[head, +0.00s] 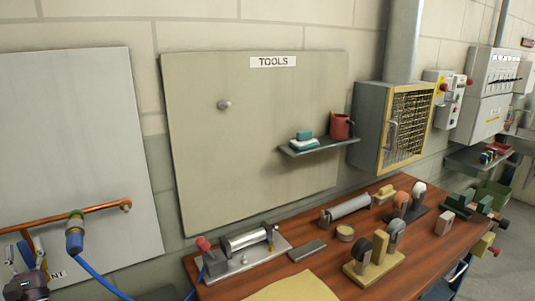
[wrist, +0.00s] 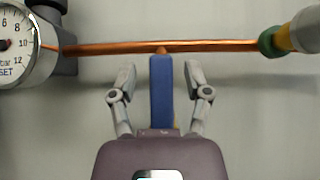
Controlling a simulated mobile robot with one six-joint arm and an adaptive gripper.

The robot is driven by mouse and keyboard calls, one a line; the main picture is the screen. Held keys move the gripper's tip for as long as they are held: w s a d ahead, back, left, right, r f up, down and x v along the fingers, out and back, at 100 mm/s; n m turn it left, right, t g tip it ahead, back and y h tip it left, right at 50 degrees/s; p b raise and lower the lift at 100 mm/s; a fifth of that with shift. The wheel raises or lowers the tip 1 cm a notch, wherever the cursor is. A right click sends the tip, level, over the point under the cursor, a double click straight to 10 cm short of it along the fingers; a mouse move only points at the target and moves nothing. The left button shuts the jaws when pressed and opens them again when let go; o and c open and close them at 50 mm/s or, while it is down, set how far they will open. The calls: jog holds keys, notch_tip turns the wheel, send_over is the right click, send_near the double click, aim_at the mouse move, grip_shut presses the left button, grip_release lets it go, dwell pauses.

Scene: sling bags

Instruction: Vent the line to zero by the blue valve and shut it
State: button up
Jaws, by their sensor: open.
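The blue valve lever (wrist: 160,95) hangs straight down from the copper pipe (wrist: 210,47) in the wrist view. My gripper (wrist: 160,72) is open, with one finger on each side of the lever and a visible gap on both sides. The lever's lower end is hidden behind my gripper's body. A round white gauge (wrist: 22,45) is cut off at the upper left; its reading cannot be told.
A wooden bench (head: 335,262) with tools and blocks stands to the right, under a TOOLS board (head: 255,140).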

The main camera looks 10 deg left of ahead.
jog(key=shift+r+p, duration=4.5)
jog(key=shift+r, duration=0.1)
jog(key=shift+r+p, duration=0.45)
jog(key=shift+p, duration=0.05)
jog(key=shift+f, duration=0.1)
